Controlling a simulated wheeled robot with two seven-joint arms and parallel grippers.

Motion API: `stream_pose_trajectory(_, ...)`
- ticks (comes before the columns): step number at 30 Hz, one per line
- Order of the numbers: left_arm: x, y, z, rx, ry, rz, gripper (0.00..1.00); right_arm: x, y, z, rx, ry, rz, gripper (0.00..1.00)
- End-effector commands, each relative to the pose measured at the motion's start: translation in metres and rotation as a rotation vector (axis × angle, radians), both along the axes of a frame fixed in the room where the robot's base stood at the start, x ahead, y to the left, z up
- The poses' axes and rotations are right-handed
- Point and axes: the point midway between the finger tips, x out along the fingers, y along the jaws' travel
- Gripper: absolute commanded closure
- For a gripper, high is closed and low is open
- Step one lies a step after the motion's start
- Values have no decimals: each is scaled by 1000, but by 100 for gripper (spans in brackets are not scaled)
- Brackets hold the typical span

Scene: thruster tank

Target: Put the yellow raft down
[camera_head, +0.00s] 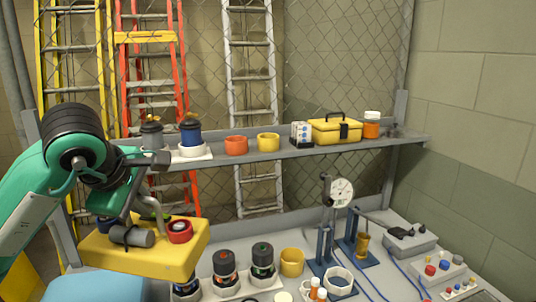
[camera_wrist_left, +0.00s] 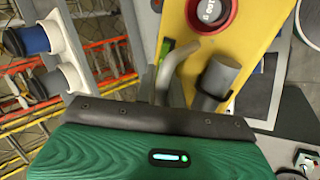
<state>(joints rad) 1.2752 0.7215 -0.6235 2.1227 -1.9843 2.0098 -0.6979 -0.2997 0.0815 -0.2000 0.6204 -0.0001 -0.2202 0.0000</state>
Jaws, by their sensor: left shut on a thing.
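The yellow raft (camera_head: 150,262) is a thick yellow block at the lower left of the head view. It carries a red ring-shaped part (camera_head: 180,232) and a dark grey cylinder (camera_head: 132,237). My left gripper (camera_head: 148,213) is over the raft and shut on it; the exact grip point is partly hidden. The raft hangs in front of the bench, and its underside contact is hidden. In the left wrist view the raft (camera_wrist_left: 262,30) fills the upper right, with a bent grey bar (camera_wrist_left: 172,70) near the jaws. My right gripper is not in view.
A shelf (camera_head: 310,150) behind holds pots, cups and a yellow toolbox (camera_head: 336,129). The bench (camera_head: 232,235) holds several dark thrusters (camera_head: 262,262), a yellow cup (camera_head: 292,262), a dial gauge stand (camera_head: 342,192) and a control box (camera_head: 450,270). A light blue surface (camera_head: 95,287) is at the lower left.

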Motion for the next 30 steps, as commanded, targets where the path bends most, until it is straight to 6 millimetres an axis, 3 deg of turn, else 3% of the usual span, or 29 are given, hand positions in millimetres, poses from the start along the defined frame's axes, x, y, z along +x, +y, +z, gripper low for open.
stream_pose_trajectory(9,-3,-41,3,-2,-2,-90,100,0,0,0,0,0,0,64)
stream_pose_trajectory(17,-2,-41,-11,-3,1,-152,100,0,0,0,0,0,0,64)
stream_pose_trajectory(23,0,-44,-34,-3,5,-270,100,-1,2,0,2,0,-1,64)
stream_pose_trajectory(30,-1,-52,-84,-6,7,-542,100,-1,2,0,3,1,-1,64)
